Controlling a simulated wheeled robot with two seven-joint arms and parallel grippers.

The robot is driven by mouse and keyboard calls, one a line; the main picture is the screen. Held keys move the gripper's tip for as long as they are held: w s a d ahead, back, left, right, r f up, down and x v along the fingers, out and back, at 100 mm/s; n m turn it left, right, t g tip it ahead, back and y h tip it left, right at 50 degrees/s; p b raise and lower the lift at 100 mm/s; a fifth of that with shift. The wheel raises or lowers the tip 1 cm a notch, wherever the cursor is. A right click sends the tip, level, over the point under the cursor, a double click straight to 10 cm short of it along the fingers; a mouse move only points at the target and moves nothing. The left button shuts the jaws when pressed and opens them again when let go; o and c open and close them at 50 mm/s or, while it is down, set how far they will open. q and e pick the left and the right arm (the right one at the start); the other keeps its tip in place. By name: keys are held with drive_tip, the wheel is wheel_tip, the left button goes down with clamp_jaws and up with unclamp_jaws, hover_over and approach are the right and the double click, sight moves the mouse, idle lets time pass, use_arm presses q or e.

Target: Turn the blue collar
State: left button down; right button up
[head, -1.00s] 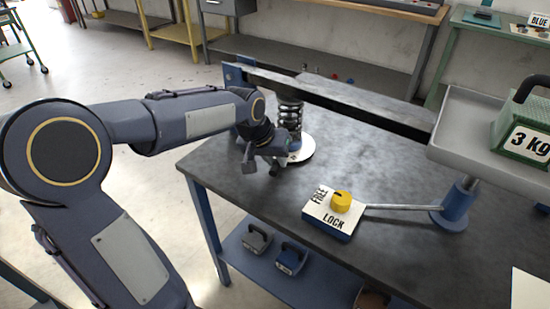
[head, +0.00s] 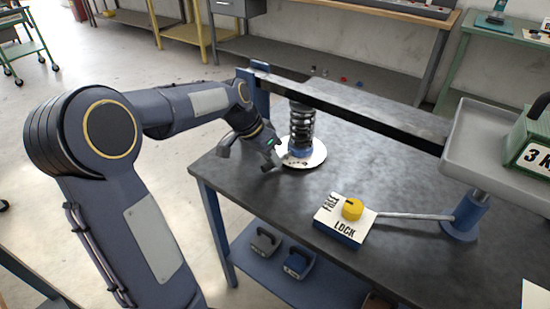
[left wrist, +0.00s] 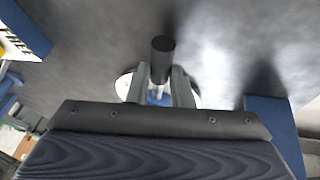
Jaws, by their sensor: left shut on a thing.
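The blue collar (head: 301,152) rings the foot of the upright dark spring (head: 302,126), just above a round white disc (head: 318,160) on the bench. My left gripper (head: 279,157) is low at the left edge of the disc, with its tip against the collar's side. In the left wrist view its two fingers (left wrist: 159,80) are close together, with a light rod and a dark cylinder (left wrist: 163,45) between or just beyond them. A bit of blue shows between the fingers; the exact contact is hidden. My right gripper is not in view.
A long dark beam (head: 365,118) runs above the bench from a blue post (head: 258,90) to a grey tray (head: 490,135) holding a green weight (head: 530,140). A FREE/LOCK box (head: 340,222) with a yellow knob (head: 352,208) stands in front. The bench's front left is clear.

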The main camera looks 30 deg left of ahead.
use_arm(q)
drive_tip(key=shift+w+a, duration=0.1)
drive_tip(key=shift+a, duration=0.2)
drive_tip(key=c, duration=1.3)
unclamp_jaws()
drive_tip(key=p+v, duration=0.1)
drive_tip(key=v, duration=0.7)
drive_tip(key=shift+p, duration=0.3)
drive_tip(key=shift+w, duration=0.1)
